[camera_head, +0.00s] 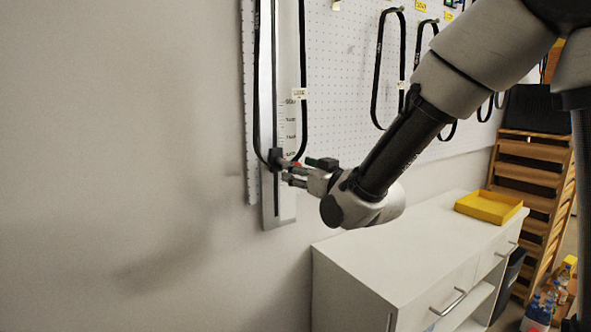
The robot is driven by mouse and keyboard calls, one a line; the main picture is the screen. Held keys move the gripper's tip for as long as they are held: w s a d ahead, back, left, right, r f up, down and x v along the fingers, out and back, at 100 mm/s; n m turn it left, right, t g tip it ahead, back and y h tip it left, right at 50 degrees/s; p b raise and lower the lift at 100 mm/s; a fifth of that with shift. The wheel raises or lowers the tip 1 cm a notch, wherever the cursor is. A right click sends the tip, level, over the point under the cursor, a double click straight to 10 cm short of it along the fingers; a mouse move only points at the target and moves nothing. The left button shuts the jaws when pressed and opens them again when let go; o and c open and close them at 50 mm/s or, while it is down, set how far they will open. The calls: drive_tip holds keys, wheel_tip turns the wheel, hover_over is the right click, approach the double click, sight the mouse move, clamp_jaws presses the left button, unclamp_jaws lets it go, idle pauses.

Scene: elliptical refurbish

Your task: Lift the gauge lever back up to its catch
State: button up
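The belt gauge (267,203) is a tall pale metal plate on the wall, with a scale of marks along its right side. A black slider block (276,157) sits low on it, at the bottom of a hanging black belt loop (304,60). A small red part (296,164) sticks out to the right of the block and looks like the lever's end. My gripper (287,178) reaches in from the right, with its fingertips at or just below the red part. Contact and finger gap are too small to tell. The catch cannot be made out.
A perforated board (345,90) with more hanging belts (404,60) is behind my arm. A white cabinet (350,252) with a yellow tray (489,206) stands below to the right. Wooden shelving (530,175) and bottles (540,312) are at far right. The wall at left is bare.

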drive_tip(key=shift+x, duration=1.1)
clamp_jaws()
drive_tip(key=shift+r, duration=0.1)
